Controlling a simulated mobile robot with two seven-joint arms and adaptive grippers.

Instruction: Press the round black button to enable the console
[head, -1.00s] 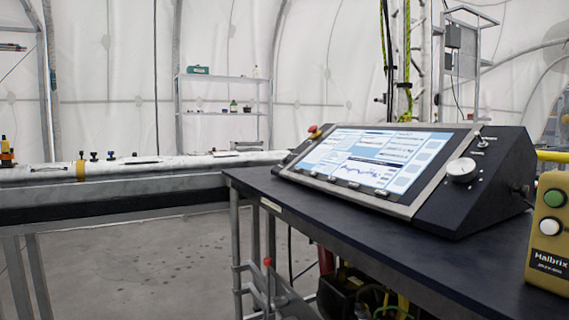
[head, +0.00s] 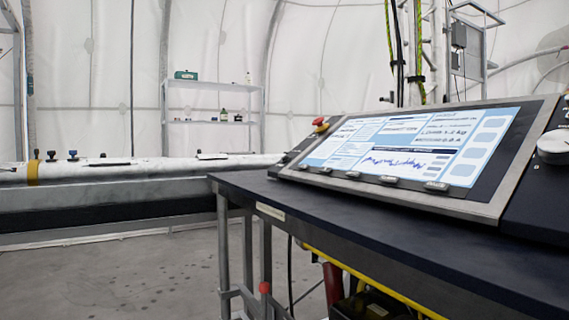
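The console (head: 487,209) stands on a dark tabletop, with its lit screen (head: 410,146) showing blue and white panels and a graph. A row of several small keys (head: 388,180) runs along the frame under the screen. A red round knob (head: 320,125) sits at the console's left end, beside small dark controls too small to make out. A silver round dial (head: 553,147) is at the right, cut by the picture edge. I cannot pick out a round black button for certain. Neither of my grippers is in view.
The dark table (head: 350,224) has a bare front strip and metal legs. A long pale pipe-like bench (head: 120,169) lies at the left. A shelf (head: 212,84) stands at the back. The floor (head: 130,275) at the lower left is clear.

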